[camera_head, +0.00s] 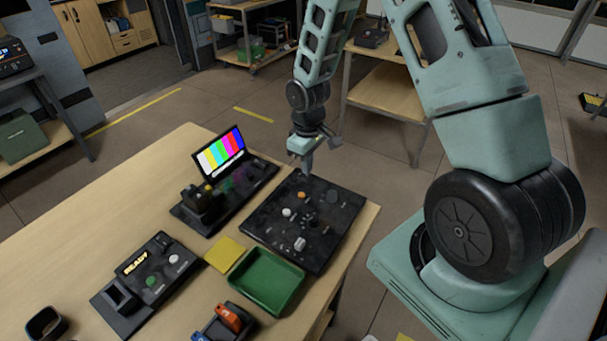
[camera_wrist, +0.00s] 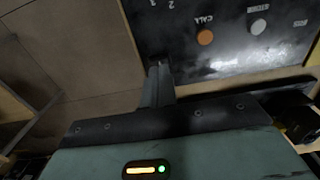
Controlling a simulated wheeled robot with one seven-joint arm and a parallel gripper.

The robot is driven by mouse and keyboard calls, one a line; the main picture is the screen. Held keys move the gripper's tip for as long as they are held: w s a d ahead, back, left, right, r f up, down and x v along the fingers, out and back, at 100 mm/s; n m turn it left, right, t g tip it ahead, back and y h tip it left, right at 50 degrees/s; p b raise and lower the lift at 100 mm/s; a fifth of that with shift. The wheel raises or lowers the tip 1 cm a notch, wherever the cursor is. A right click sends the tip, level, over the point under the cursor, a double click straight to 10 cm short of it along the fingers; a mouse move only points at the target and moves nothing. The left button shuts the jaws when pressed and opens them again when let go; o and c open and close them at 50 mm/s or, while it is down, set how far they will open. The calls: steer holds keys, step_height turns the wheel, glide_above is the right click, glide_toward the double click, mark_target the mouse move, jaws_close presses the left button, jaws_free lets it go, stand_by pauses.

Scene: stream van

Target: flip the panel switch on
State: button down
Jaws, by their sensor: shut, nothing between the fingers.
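A flat dark control panel (camera_head: 266,224) lies on the wooden table near its right edge. It carries an orange button (camera_head: 302,195), a white button (camera_head: 286,212), a pale knob (camera_head: 300,243) and small dark controls. I cannot tell which small control is the switch. My gripper (camera_head: 307,172) points down above the panel's far edge, fingers shut and empty. In the wrist view, the shut fingers (camera_wrist: 159,68) reach the lower edge of the panel (camera_wrist: 180,50) in the picture, beside the orange button (camera_wrist: 205,37) marked CALL and the white button (camera_wrist: 258,27). Whether they touch is unclear.
A colour-bar monitor (camera_head: 221,152) on a dark console stands left of the panel. A green tray (camera_head: 266,283), a yellow pad (camera_head: 225,253) and a black READY box (camera_head: 148,283) lie nearer. The table's left part (camera_head: 90,220) is clear.

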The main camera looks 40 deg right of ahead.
steer(key=shift+f+b, duration=0.65)
steer(key=shift+f, duration=0.25)
stand_by(0.8)
steer(key=shift+r, duration=0.1)
steer(key=shift+r+p, duration=2.95)
steer(key=shift+r, duration=0.5)
